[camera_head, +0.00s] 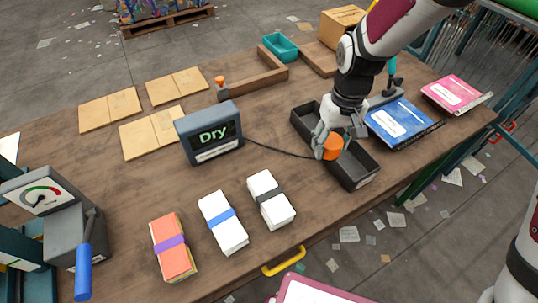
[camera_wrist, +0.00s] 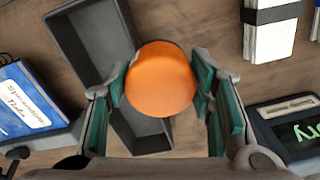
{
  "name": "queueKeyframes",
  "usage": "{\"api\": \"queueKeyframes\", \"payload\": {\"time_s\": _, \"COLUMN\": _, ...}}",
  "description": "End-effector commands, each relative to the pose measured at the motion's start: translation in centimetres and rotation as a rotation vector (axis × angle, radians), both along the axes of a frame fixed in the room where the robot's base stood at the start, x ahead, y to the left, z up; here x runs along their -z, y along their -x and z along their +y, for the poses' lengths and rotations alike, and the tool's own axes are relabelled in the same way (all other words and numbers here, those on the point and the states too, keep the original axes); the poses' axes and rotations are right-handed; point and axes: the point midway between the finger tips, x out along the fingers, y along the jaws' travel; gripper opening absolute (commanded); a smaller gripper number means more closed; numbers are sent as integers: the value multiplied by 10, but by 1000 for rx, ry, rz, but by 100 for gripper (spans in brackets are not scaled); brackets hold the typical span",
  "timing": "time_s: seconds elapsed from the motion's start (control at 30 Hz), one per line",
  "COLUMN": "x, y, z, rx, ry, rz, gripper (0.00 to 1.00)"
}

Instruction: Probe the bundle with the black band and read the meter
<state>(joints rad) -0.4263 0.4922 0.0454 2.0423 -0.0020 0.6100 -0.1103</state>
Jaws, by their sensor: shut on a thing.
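My gripper (camera_head: 334,143) is shut on the orange handle of the probe (camera_head: 333,147), at the dark open tray (camera_head: 357,172). The wrist view shows the round orange top (camera_wrist: 161,80) between the finger pads; the probe's tip is hidden. I cannot tell whether it touches the tray floor. A dark cable runs from the probe's side to the grey meter (camera_head: 209,132), whose screen reads "Dry" in green. The white bundle with the black band (camera_head: 271,200) lies left of the tray, apart from my gripper; it also shows in the wrist view (camera_wrist: 269,40).
A white bundle with a blue band (camera_head: 223,222) and an orange one with a purple band (camera_head: 173,247) lie further left. Blue (camera_head: 402,123) and pink (camera_head: 452,93) booklets lie right of the tray. A dial device with a blue lever (camera_head: 60,215) stands at the left.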

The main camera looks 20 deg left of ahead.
Motion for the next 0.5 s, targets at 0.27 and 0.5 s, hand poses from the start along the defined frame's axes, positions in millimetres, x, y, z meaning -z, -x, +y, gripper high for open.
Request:
{"api": "queueKeyframes", "payload": {"time_s": 0.27, "x": -12, "y": 77, "z": 105, "rx": -362, "ry": 1, "rz": -4, "gripper": 16}}
{"api": "queueKeyframes", "payload": {"time_s": 0.5, "x": -16, "y": 109, "z": 133, "rx": -482, "ry": 2, "rz": -5, "gripper": 16}}
